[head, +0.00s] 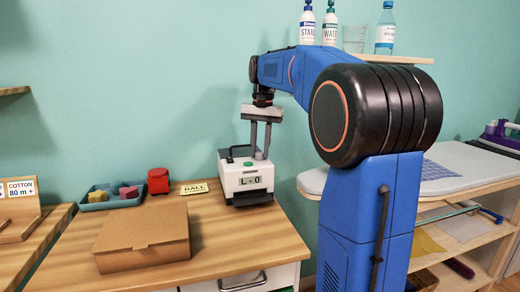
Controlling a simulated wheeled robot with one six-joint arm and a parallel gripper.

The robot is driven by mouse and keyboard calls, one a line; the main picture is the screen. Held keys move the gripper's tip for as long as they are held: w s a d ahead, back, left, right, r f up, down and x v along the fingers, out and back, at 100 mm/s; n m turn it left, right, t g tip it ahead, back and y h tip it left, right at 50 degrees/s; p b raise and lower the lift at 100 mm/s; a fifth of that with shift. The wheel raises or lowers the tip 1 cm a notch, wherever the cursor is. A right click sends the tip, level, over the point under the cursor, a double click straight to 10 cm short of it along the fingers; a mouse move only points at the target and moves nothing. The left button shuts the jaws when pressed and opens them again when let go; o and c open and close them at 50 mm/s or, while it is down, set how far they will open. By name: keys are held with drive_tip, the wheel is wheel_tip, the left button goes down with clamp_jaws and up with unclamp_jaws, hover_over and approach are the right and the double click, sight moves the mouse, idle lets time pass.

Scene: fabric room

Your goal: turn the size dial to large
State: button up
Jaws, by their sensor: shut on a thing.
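A white machine with a dark top (246,182) stands at the right end of the wooden table. Its front display (250,180) reads "L - 0". My gripper (260,156) points straight down at the right part of the machine's top. Its two grey fingers are shut on the size dial there. The dial is mostly hidden by the fingertips, so its pointer and markings cannot be read.
A cardboard box (143,238) lies at the table's front. Behind it are a blue tray (98,205) with colored pieces, a red object (158,181) and a yellow "BALL" card (194,188). An ironing board (470,170) stands right. Bottles sit on a shelf (395,59) above my arm.

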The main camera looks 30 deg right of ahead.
drive_tip(key=shift+m, duration=0.6)
drive_tip(key=o, duration=1)
drive_tip(key=shift+o, duration=0.2)
wheel_tip(320, 180, up, 17)
drive_tip(key=shift+s+d+r, duration=0.2)
drive_tip(key=shift+s+d, duration=0.1)
drive_tip(key=shift+s, duration=0.1)
drive_tip(key=shift+s, duration=0.1)
